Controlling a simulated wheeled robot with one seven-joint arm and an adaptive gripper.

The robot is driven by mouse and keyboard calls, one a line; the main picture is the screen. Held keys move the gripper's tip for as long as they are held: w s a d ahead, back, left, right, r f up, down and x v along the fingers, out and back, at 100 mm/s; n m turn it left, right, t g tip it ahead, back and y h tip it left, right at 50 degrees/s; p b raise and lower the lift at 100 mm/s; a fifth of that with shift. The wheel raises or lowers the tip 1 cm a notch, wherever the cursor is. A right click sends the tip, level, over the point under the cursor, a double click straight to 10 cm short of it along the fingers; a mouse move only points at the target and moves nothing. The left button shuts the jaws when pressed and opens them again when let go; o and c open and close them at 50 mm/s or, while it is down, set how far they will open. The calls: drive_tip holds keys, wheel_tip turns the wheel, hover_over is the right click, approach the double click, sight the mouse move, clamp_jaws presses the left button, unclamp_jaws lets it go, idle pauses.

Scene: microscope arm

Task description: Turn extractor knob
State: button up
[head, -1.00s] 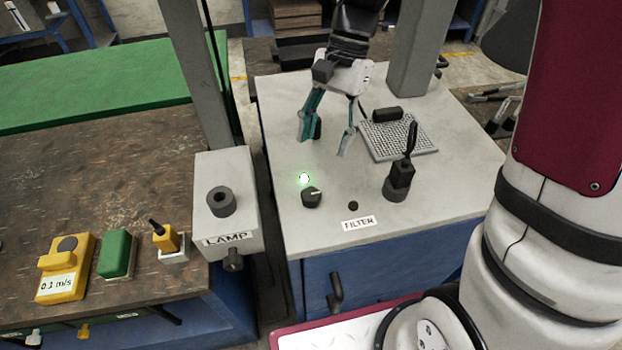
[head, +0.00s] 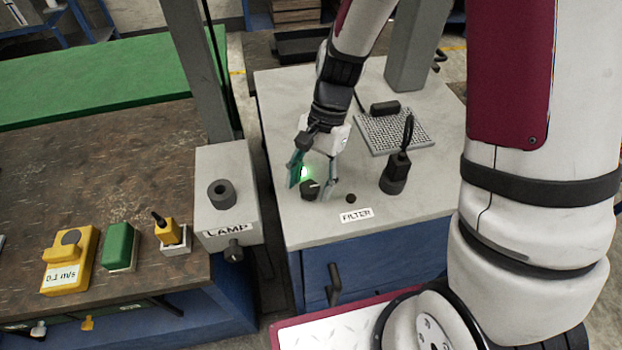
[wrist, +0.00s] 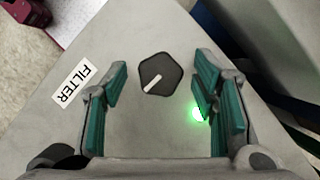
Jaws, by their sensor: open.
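The extractor knob is a small black knob with a white pointer line, on the grey top of the filter unit. In the head view the knob (head: 310,190) sits left of the FILTER label, close to a lit green lamp (head: 304,172). In the wrist view the knob (wrist: 160,76) lies ahead of the fingertips, roughly centred between them. My gripper (head: 312,187) is open, its green-padded fingers on either side of the knob in the head view; it also shows in the wrist view (wrist: 160,88). I see no contact with the knob.
A black toggle-like post (head: 396,178) stands to the right, with a perforated plate (head: 395,132) behind it. A grey LAMP box (head: 228,195) is at the left. A FILTER label (head: 356,215) lies on the unit's front top.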

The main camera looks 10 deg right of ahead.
drive_tip(key=shift+c, duration=0.6)
drive_tip(key=c, duration=1.1)
drive_tip(key=shift+o, duration=0.3)
drive_tip(key=n+h, duration=0.1)
drive_tip(key=n, duration=0.3)
drive_tip(key=shift+w+a+g, duration=0.1)
drive_tip(key=shift+w+g, duration=0.05)
drive_tip(key=shift+g, duration=0.25)
drive_tip(key=n+h, duration=0.2)
drive_tip(key=n, duration=0.2)
drive_tip(key=shift+a+n, duration=0.1)
drive_tip(key=shift+n, duration=0.2)
drive_tip(key=n+h, duration=0.1)
drive_tip(key=n, duration=0.3)
drive_tip(key=shift+a+r+n+h, duration=0.1)
drive_tip(key=shift+a+n+h, duration=0.05)
drive_tip(key=shift+n+h, duration=0.2)
drive_tip(key=n, duration=0.2)
drive_tip(key=n+h, duration=0.1)
drive_tip(key=n, duration=0.1)
drive_tip(key=shift+n+t+h, duration=0.25)
drive_tip(key=shift+t, duration=0.15)
